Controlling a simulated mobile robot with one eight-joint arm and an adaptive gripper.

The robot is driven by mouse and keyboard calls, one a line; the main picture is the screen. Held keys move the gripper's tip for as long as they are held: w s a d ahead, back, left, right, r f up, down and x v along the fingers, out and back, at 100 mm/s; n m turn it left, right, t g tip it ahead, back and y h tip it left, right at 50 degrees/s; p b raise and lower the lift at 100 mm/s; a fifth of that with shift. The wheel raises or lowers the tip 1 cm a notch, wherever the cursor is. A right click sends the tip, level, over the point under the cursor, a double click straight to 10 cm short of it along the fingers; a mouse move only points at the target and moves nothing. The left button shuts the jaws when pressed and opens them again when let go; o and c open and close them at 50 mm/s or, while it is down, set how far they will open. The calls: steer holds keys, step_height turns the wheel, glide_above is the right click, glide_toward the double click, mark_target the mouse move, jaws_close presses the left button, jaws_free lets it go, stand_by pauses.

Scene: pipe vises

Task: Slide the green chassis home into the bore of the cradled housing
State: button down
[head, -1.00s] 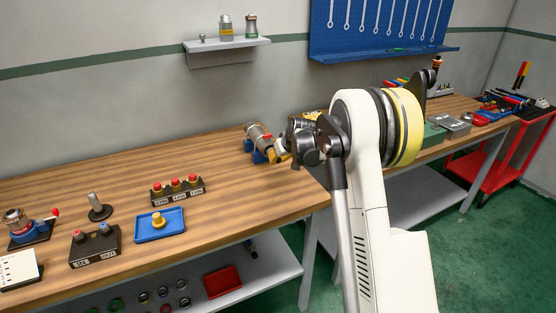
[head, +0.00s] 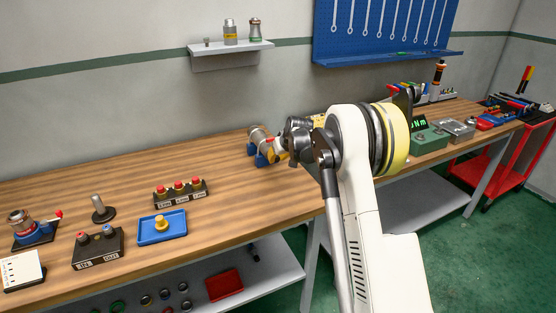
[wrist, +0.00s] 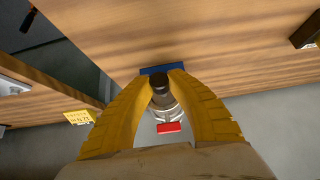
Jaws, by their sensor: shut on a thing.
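The housing (head: 258,136) is a metallic cylinder lying in a blue cradle (head: 261,159) near the back edge of the bench. My gripper (head: 280,151) is at its right-hand end. In the wrist view my yellow fingers (wrist: 162,78) are closed around a dark, round-ended cylindrical part (wrist: 160,84), which I take to be the chassis; no green shows on it. The silver housing (wrist: 160,116) shows between the fingers, with a red piece (wrist: 169,127) and the blue cradle (wrist: 160,69) beside it. The bore is hidden, and I cannot tell how deep the part sits.
A three-button box (head: 180,191), a blue tray (head: 162,239) with a yellow part, a two-button box (head: 98,260) and another vise (head: 34,233) stand on the left bench. A green instrument (head: 431,141) is behind my arm. Bare wood lies left of the cradle.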

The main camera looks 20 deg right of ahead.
steer(key=c, duration=1.2)
jaws_free()
steer(key=shift+w, duration=0.15)
steer(key=shift+c, duration=0.2)
steer(key=v, duration=1.2)
steer(key=s+a+r, duration=0.4)
steer(key=s+a, duration=0.2)
steer(key=s, duration=0.3)
steer(key=s+a+r, duration=0.4)
steer(key=s+a, duration=0.1)
steer(key=s, duration=0.4)
steer(key=s+a+f, duration=0.2)
steer(key=s, duration=0.5)
steer(key=s+a+f, duration=0.1)
steer(key=s+a, duration=0.1)
steer(key=s, duration=0.6)
steer(key=s+a+f, duration=0.2)
steer(key=s, duration=0.5)
steer(key=shift+s+a+f+g, duration=0.3)
steer(key=shift+s+a+f, duration=0.05)
steer(key=shift+s, duration=0.05)
